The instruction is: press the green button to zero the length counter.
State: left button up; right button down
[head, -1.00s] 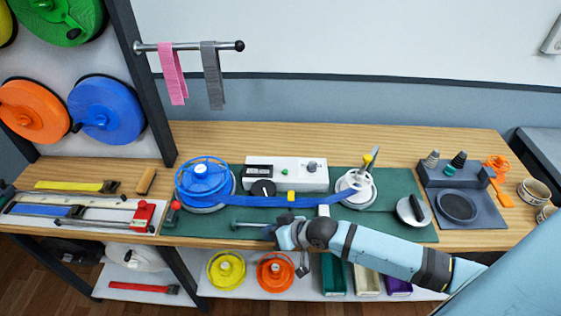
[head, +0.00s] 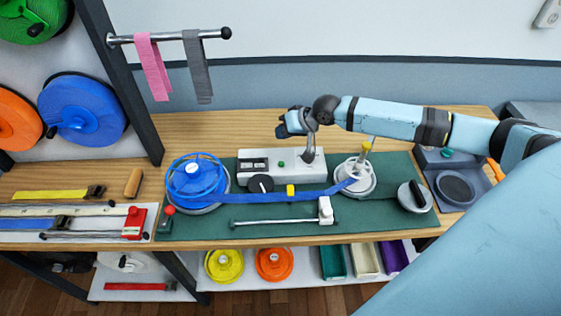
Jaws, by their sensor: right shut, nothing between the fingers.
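The white counter box (head: 268,174) stands at the back of the green mat, with a dark display (head: 253,165) on its left part. The small green button (head: 281,164) sits on its top, right of the display, and is uncovered. My right gripper (head: 308,154) is shut and empty, pointing down over the right part of the box, right of the button and apart from it. It hides most of the grey knob there; whether it touches the box I cannot tell. My left gripper is not in view.
A blue strap (head: 270,197) runs from the blue reel (head: 194,180) to the white winder (head: 355,180) in front of the box. A metal rod (head: 272,221) lies nearer the front.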

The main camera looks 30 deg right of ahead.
jog(key=shift+f, duration=0.1)
jog(key=b, duration=0.8)
send_over(282, 162)
notch_tip(282, 162, down, 7)
jog(key=shift+d+r, duration=0.1)
jog(key=shift+f, duration=0.95)
jog(key=shift+f, duration=0.1)
dwell(0.7)
jog(key=shift+f+p, duration=0.3)
jog(key=shift+p, duration=0.05)
